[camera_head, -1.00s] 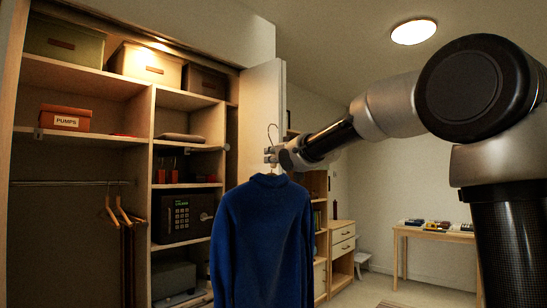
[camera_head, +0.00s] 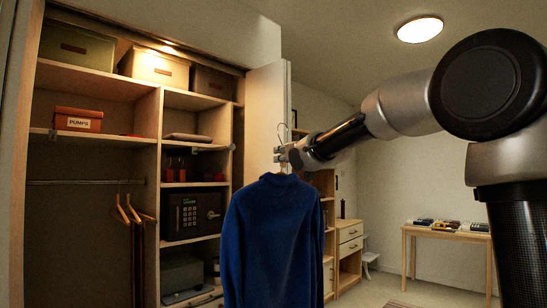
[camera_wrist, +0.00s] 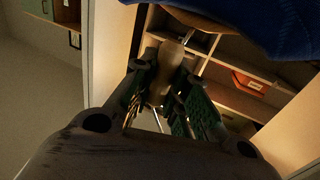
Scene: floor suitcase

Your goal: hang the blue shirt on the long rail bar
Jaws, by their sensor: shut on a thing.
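The blue shirt (camera_head: 273,240) hangs from a hanger held by my gripper (camera_head: 283,155), in front of the wardrobe's right side in the head view. The hanger's hook (camera_head: 284,132) rises above the gripper, empty. In the wrist view my gripper (camera_wrist: 165,95) is shut on the hanger's neck (camera_wrist: 172,55), and the blue shirt (camera_wrist: 275,25) shows at the top right. The long rail bar (camera_head: 70,182) spans the wardrobe's left compartment, to the left of and apart from the shirt. The shirt hides part of the wardrobe's right edge.
Several empty wooden hangers (camera_head: 130,212) hang at the rail's right end. A shelf with a PUMPS box (camera_head: 78,119) is above the rail. A divider (camera_head: 148,200) separates the rail compartment from shelves with a safe (camera_head: 192,214). An open door panel (camera_head: 265,112) stands behind my gripper.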

